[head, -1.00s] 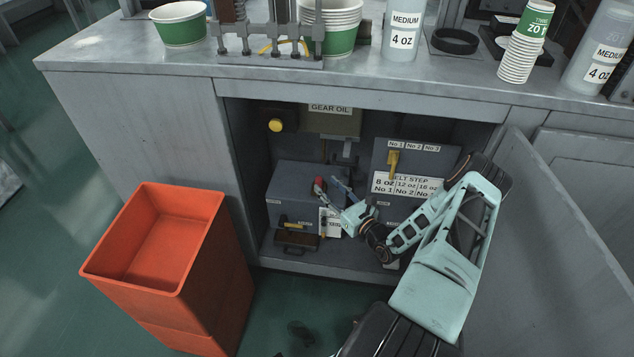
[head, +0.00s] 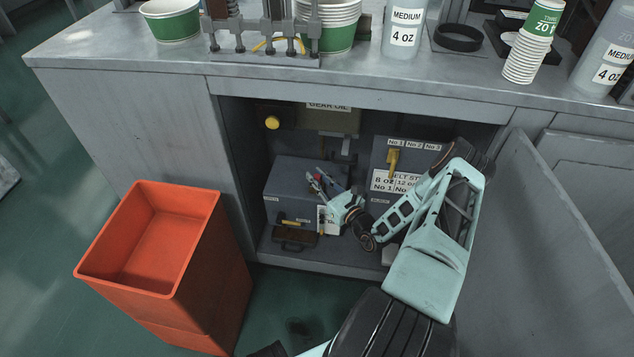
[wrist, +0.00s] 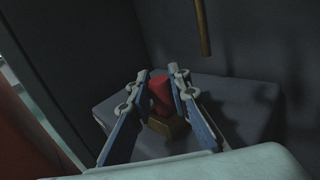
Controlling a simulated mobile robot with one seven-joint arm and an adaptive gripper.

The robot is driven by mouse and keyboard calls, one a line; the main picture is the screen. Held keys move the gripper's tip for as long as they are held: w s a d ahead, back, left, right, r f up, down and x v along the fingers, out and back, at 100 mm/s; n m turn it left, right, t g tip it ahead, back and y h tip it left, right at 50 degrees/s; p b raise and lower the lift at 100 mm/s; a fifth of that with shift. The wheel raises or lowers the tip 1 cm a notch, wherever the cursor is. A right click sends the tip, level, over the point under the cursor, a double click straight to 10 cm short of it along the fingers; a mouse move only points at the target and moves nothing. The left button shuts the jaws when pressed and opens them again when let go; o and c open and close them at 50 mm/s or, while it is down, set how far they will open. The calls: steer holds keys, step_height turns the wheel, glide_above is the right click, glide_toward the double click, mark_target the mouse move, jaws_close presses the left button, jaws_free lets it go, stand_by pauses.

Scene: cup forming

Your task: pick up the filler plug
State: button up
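The filler plug (wrist: 160,95), which I take to be the red round piece with a brass-brown block-like base, shows in the middle of the wrist view. It is by the top of a grey box (wrist: 115,105) inside the cabinet. My gripper (wrist: 160,72) is open, with one blue-grey finger on each side of the red piece. The gaps are narrow, and I cannot tell whether either finger touches it. In the head view my gripper (head: 322,181) is over the grey box (head: 290,180) and mostly hides the plug.
The gear oil tank (head: 330,120) and a yellow knob (head: 272,122) are above. A vertical brass-coloured pipe (wrist: 201,28) hangs close behind. A belt step panel (head: 380,178) is to the right. An orange bin (head: 205,260) stands outside, left. The open cabinet door (head: 560,230) is right.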

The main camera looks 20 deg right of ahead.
jaws_close()
